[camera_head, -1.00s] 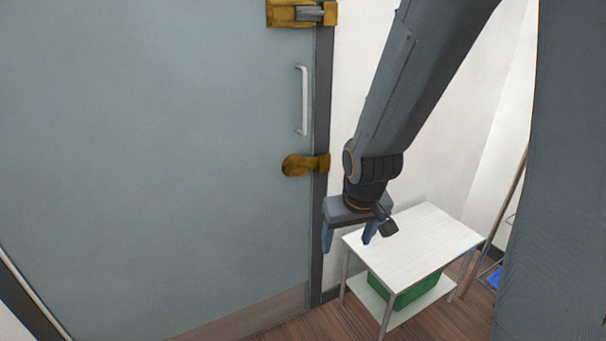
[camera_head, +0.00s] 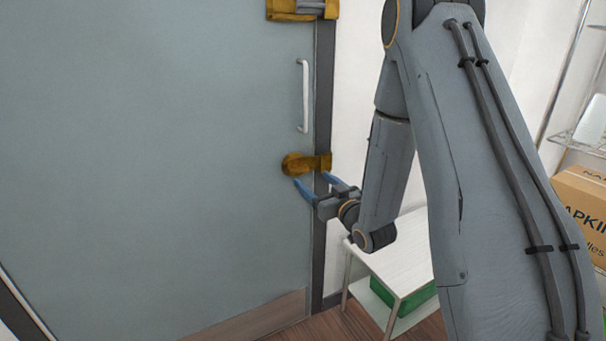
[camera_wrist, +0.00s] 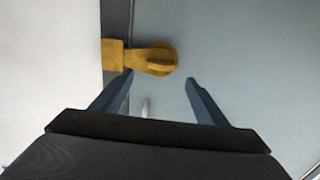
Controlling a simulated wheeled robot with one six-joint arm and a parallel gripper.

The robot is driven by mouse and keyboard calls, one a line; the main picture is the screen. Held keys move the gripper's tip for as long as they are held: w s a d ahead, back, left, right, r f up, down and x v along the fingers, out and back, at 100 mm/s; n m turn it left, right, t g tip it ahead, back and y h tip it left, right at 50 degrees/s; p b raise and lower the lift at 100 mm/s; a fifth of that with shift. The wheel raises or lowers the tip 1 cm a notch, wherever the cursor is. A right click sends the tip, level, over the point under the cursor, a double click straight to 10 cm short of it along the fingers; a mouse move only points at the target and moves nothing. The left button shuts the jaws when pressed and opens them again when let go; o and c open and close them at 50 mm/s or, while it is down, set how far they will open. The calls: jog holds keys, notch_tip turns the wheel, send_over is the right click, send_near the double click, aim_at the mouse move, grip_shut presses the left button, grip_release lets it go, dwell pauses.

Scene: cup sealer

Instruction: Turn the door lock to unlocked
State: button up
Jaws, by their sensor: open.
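The brass door lock (camera_head: 298,164) sits on the grey-blue door (camera_head: 160,170) near its right edge, below the white handle. Its bar lies sideways, reaching over the door edge to the brass piece on the frame. It also shows in the wrist view (camera_wrist: 150,57), just beyond the fingertips. My gripper (camera_head: 319,181) is open and empty, slightly below the lock, with its blue fingers pointing at the door. In the wrist view my gripper (camera_wrist: 158,78) has one finger on each side of the lock's middle. I cannot tell whether a fingertip touches the lock.
A brass latch (camera_head: 300,9) is at the top of the door edge, above the white door handle (camera_head: 304,96). A white table (camera_head: 400,252) with a green bin (camera_head: 408,299) below stands right of the door. A cardboard box (camera_head: 583,205) is at the far right.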

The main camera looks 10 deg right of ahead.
aim_at(304, 171)
jog(key=p+x, duration=0.1)
jog(key=x, duration=0.6)
jog(key=shift+w+a, duration=0.1)
jog(key=shift+w, duration=0.2)
jog(key=c, duration=1.5)
